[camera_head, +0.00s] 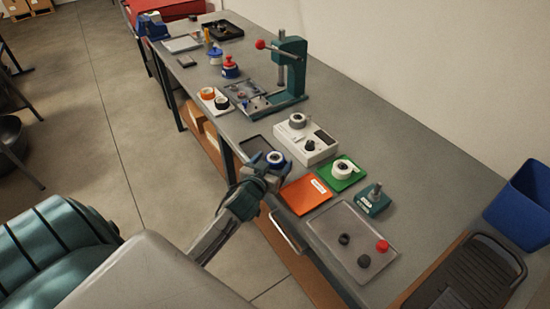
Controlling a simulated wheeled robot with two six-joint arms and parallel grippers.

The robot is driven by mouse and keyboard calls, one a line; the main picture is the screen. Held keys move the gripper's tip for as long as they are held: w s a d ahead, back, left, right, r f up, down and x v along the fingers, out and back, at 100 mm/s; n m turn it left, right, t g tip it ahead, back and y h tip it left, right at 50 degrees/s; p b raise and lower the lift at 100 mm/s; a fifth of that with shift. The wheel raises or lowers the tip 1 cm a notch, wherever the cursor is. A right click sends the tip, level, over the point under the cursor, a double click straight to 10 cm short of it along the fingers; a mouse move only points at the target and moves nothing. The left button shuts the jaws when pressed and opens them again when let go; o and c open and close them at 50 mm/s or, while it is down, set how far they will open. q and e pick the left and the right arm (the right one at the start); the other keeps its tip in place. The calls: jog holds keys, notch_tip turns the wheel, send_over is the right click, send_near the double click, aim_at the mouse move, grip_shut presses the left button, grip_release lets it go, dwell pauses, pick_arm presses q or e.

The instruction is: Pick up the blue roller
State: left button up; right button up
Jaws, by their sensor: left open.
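The blue roller (275,157), a small ring with a pale centre, is at the near edge of the bench beside a dark tray (257,145). My left gripper (270,165) is open, with its fingers around or right beside the roller. The fingers partly cover the roller, and I cannot tell whether they touch it. My right gripper is not in view.
An orange tray (306,194), a green tray with a white roll (343,168) and a white device (306,141) stand close by. A grey tray (351,238) holds small knobs. A green press (290,65) stands farther back. A blue bin (519,204) is at the right.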

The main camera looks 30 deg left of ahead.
aim_at(276, 156)
pick_arm(q)
jog(key=p+x, duration=0.2)
jog(key=x, duration=0.2)
jog(key=shift+a+f, duration=0.1)
jog(key=shift+a, duration=0.15)
jog(key=shift+w+a+f, duration=0.1)
jog(key=shift+w+f, duration=0.15)
jog(key=shift+w, duration=0.3)
jog(key=shift+c, duration=0.6)
jog(key=c, duration=1)
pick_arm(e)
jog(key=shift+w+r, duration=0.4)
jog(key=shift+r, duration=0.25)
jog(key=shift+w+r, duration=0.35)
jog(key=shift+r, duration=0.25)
